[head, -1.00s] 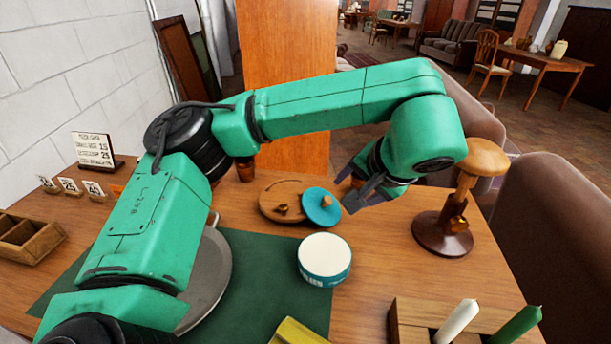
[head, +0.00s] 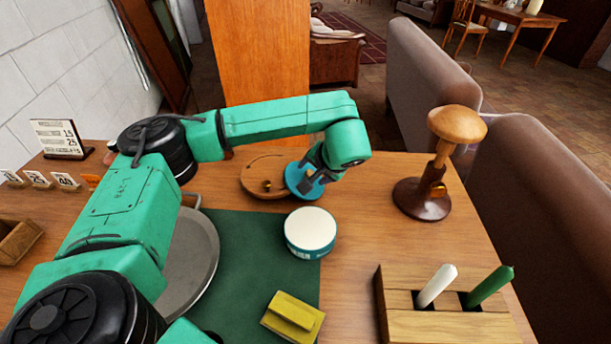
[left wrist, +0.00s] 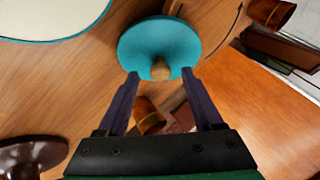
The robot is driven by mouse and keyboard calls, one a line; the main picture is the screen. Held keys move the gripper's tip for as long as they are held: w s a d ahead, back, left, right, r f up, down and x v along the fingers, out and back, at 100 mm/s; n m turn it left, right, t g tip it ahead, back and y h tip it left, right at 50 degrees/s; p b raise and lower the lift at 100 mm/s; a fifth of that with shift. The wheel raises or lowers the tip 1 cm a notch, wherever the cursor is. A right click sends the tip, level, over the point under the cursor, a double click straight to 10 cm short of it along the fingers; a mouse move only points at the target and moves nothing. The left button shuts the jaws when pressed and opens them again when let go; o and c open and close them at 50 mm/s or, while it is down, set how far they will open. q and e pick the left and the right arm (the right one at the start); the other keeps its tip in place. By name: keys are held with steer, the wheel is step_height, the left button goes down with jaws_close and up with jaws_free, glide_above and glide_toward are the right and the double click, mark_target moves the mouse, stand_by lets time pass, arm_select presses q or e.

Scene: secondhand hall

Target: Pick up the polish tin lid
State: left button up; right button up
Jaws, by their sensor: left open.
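The polish tin lid is a round blue disc (head: 294,178) with a small wooden knob, at the right edge of a round wooden board in the head view. It also shows in the left wrist view, where the lid (left wrist: 160,38) lies knob towards me. My left gripper (head: 309,188) is open over the lid and partly hides it. In the left wrist view its two fingertips (left wrist: 160,76) stand on either side of the knob, with nothing held. The polish tin (head: 310,230), teal with a pale top, stands nearer on the table. My right gripper is out of view.
The round wooden board (head: 257,180) adjoins the lid. A wooden mushroom-topped stand (head: 423,200) is to the right. A wooden block (head: 430,326) holds a white and a green stick. A yellow block (head: 292,318) and grey plate lie in front. Bare table lies between tin and stand.

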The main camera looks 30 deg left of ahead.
arm_select(q)
steer(key=shift+a+f, duration=0.1)
steer(key=shift+c, duration=0.3)
jaws_close()
